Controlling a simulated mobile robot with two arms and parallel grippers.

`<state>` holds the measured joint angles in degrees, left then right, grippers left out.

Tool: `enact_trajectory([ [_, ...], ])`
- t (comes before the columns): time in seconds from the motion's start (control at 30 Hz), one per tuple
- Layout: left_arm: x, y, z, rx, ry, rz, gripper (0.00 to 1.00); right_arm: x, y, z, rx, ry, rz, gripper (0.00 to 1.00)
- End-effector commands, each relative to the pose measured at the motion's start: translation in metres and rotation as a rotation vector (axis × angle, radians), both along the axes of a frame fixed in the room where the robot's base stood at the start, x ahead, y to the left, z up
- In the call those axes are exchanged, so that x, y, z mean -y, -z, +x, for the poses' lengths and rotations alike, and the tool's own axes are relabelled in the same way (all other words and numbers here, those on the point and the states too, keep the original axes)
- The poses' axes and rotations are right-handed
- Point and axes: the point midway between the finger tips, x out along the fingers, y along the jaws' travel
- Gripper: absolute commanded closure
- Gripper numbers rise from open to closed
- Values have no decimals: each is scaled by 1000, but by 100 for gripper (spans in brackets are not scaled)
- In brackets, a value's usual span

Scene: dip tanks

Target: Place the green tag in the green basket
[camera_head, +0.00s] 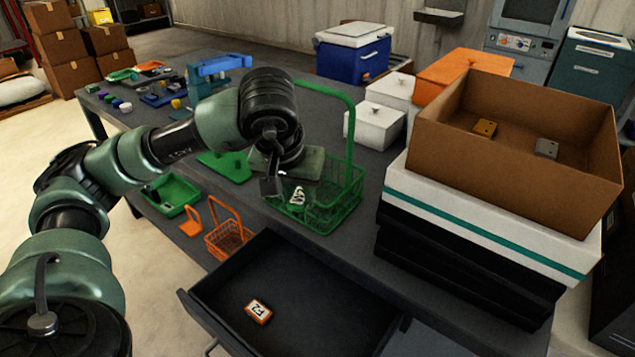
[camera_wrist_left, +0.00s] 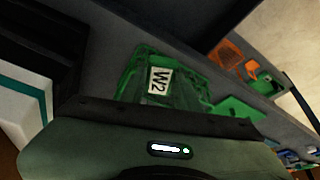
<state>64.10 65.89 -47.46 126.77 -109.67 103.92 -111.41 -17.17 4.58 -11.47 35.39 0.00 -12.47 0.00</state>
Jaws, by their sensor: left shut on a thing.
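The green wire basket (camera_head: 343,207) stands on the dark table, its tall handle raised. It also shows in the left wrist view (camera_wrist_left: 192,72). My left gripper (camera_head: 282,190) points down at the basket's left part and is shut on the green tag. The tag's white label (camera_head: 298,196) shows below the hand, against the basket's wires. In the left wrist view the tag (camera_wrist_left: 160,80) has a white label reading W2 and lies within the basket's outline. The fingertips are largely hidden, and I cannot tell whether the tag touches the basket floor. My right gripper is out of view.
A small orange basket (camera_head: 228,240) and a green tray (camera_head: 172,193) are to the left. An open drawer (camera_head: 320,315) in front holds an orange tag (camera_head: 258,311). A cardboard box (camera_head: 500,170) on stacked cases stands right, with white boxes (camera_head: 376,124) behind.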

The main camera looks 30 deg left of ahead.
Motion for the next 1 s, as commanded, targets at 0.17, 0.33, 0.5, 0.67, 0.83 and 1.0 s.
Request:
enact_trajectory([
  [0.17,-15,-3,48,-3,-5,-3,100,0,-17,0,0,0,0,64],
  [0.33,-29,-4,91,-2,-6,-3,100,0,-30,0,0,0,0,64],
  [0.5,-40,-3,127,-1,-5,-2,100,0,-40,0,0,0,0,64],
  [0.67,-47,14,143,-9,-2,1,100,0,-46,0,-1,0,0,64],
  [0.83,-46,51,142,-7,-1,1,100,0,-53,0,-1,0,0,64],
  [1.0,-46,77,143,-3,-3,0,100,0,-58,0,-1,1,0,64],
])
